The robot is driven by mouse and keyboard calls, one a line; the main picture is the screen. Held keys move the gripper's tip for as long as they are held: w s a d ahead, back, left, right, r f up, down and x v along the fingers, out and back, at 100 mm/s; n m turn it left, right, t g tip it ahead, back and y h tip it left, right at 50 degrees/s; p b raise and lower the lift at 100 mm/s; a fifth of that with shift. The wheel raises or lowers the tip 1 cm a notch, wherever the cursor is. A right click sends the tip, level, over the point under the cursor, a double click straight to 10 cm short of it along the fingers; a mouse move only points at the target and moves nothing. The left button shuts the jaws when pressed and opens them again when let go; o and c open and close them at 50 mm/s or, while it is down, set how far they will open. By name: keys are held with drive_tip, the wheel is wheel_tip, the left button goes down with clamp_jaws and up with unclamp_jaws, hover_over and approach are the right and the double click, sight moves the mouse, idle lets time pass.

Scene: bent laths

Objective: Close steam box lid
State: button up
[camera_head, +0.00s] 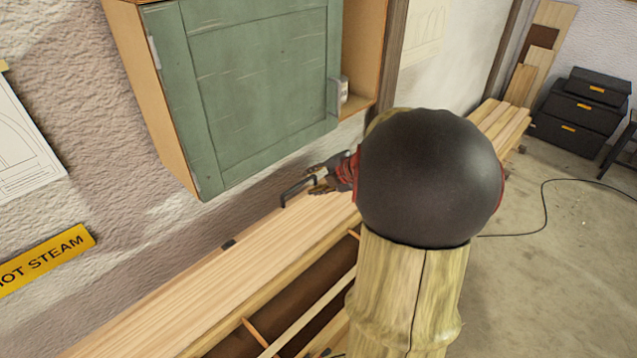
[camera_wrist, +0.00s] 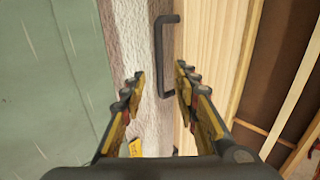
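The steam box (camera_head: 262,348) is a long wooden trough with a dark interior and thin cross slats. Its pale plank lid (camera_head: 190,285) stands open along the wall side, leaving the interior visible. A black U-shaped handle (camera_wrist: 158,55) sits at the lid's edge; it also shows in the head view (camera_head: 296,189). My gripper (camera_head: 318,181) is at the handle, and my arm hides part of the lid. In the wrist view my gripper (camera_wrist: 158,88) is open, its fingers apart, with the handle's near end in line with the gap. Contact cannot be told.
A green-doored wall cabinet (camera_head: 255,90) hangs just above my gripper. A yellow steam sign (camera_head: 45,262) is on the wall at left. Black storage boxes (camera_head: 585,110) and stacked boards (camera_head: 500,125) stand at the back right.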

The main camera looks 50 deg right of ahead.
sight(300, 185)
drive_tip(key=shift+b+x, duration=1.6)
drive_tip(key=shift+x, duration=2.7)
drive_tip(key=shift+c, duration=0.6)
clamp_jaws()
